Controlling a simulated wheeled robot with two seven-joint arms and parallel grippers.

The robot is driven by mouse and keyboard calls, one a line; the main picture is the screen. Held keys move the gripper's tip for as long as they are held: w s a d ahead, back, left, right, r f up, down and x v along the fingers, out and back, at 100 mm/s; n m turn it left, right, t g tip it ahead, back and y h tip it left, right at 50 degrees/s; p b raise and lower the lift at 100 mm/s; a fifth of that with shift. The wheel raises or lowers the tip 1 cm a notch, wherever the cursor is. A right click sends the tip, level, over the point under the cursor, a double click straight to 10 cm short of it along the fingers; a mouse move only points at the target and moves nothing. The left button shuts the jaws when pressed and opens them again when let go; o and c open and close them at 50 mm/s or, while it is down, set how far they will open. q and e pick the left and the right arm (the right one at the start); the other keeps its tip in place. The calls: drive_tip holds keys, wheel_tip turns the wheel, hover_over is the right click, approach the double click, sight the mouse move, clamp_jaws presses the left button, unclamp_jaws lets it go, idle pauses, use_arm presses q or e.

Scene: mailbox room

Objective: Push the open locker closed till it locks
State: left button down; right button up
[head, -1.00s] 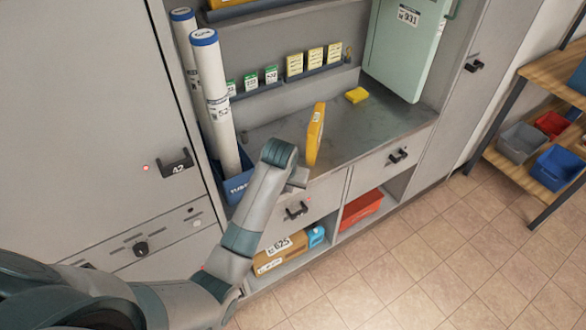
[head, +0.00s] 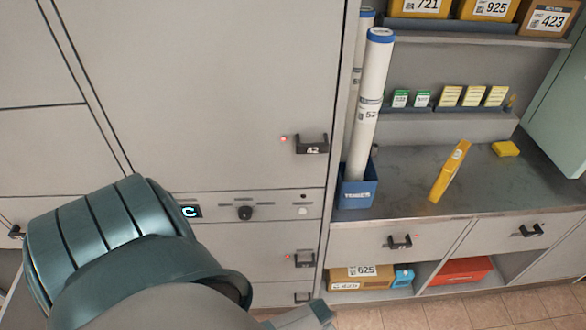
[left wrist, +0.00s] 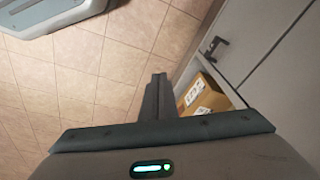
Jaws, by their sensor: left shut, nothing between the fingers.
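The wall of grey lockers (head: 220,100) fills the left and middle of the head view. At the lower left edge a handle (head: 16,232) shows above a darker gap; I cannot tell whether that is the open locker. My left arm covers much of the lower left. My left gripper (left wrist: 156,97) shows in the left wrist view, fingers together and empty, pointing past a grey front with a handle (left wrist: 216,46) and an opening holding a cardboard box (left wrist: 204,94). My right gripper is not in view.
A blue bin (head: 357,190) holds white tubes beside a grey counter (head: 400,185) with yellow boxes on it. Boxes, including a red one (head: 462,270), sit in open shelves below drawers. The tiled floor (left wrist: 120,45) is clear near the gripper.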

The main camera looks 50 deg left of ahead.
use_arm(q)
drive_tip(key=s+f+b, duration=0.1)
drive_tip(key=s+f, duration=0.4)
drive_tip(key=s, duration=0.6)
drive_tip(key=s+a+f, duration=0.1)
drive_tip(key=s+f, duration=0.4)
drive_tip(key=s, duration=0.5)
drive_tip(key=s+a+f+m+g+b, duration=0.1)
drive_tip(key=s+f, duration=0.4)
drive_tip(key=s, duration=0.6)
drive_tip(key=shift+s+a+b, duration=0.15)
drive_tip(key=shift+s+b, duration=0.2)
